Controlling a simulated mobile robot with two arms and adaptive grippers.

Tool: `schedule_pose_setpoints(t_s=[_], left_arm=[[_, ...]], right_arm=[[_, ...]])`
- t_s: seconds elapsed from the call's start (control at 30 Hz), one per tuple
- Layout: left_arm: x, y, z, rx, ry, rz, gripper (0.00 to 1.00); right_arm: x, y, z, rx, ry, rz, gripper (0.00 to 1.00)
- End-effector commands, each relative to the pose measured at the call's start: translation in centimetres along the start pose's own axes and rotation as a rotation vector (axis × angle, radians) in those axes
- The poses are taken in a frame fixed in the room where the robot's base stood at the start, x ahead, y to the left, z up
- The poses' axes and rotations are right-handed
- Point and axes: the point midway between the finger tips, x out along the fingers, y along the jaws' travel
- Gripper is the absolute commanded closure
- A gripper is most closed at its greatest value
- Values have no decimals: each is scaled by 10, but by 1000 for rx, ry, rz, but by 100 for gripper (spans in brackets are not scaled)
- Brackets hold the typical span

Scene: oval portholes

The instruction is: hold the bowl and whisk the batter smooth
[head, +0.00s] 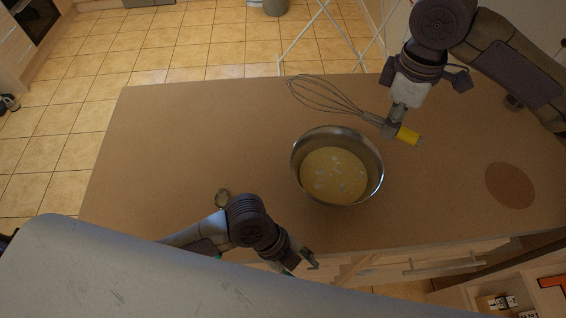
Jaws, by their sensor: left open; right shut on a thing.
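A metal bowl (376,184) stands upright on the brown counter. It holds yellow batter (333,177) with pale lumps on its surface. My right gripper (391,128) is shut on the whisk (330,96), around its handle near the yellow end (408,136). The whisk lies roughly level behind the bowl, its wire loops pointing to the left and outside the bowl. My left gripper (304,263) is open and empty at the counter's front edge, in front of and to the left of the bowl, apart from it.
The counter (170,140) is clear on its left side. A flat dark-brown disc (510,185) lies at the right. Drawers (420,262) are below the front edge.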

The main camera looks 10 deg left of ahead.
Motion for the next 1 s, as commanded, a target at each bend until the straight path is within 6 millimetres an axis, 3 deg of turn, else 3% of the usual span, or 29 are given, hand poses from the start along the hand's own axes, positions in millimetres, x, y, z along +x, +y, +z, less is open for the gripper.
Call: schedule_pose_setpoints(t_s=[0.03,0.2,0.5,0.73,1.0], left_arm=[[-22,-14,6,100,-55,-47,55],[-87,-51,24,404,-247,-158,55],[-145,-119,81,678,-509,-147,55],[-156,-135,96,737,-569,-127,55],[-120,-147,114,735,-565,-126,55]], right_arm=[[0,0,0,0,0,0,100],[0,0,0,0,0,0,100],[0,0,0,0,0,0,100],[0,0,0,0,0,0,100],[0,0,0,0,0,0,100]])
